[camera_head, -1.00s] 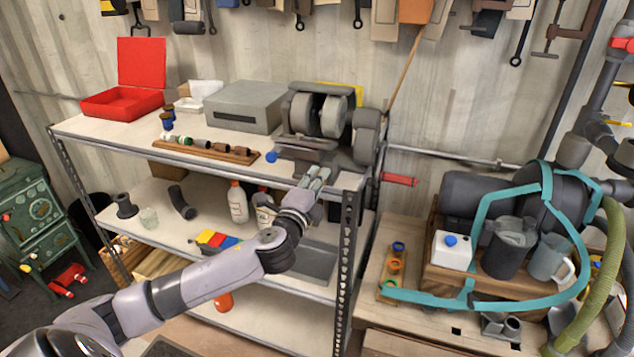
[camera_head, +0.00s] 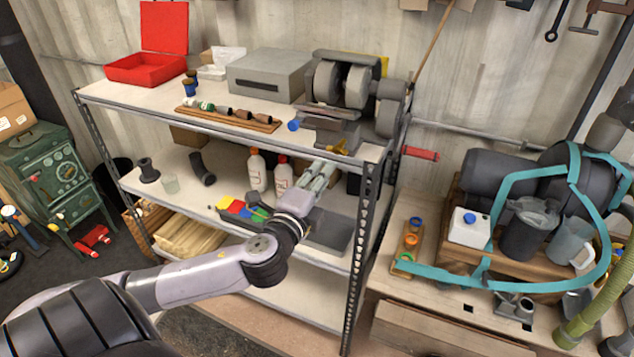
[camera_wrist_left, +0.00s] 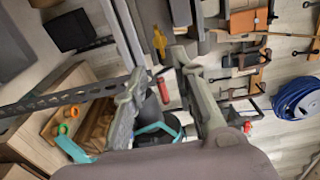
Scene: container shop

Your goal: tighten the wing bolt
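The wing bolt (camera_head: 341,147) is a small yellow piece low at the front of the grey bench grinder (camera_head: 352,88), near the top shelf's front edge. It also shows in the left wrist view (camera_wrist_left: 159,42), beyond the fingertips. My left gripper (camera_head: 319,172) is just below and in front of it, under the shelf's front edge in the head picture. In the wrist view its two fingers (camera_wrist_left: 160,76) are spread with nothing between them, and they look apart from the bolt. My right gripper is not in view.
The steel shelf's upright post (camera_head: 362,240) stands right of my left gripper. A blue knob (camera_head: 294,125) sits left of the bolt. A wooden rack (camera_head: 230,118) and a grey box (camera_head: 267,75) share the top shelf. A red handle (camera_head: 421,153) projects to the right.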

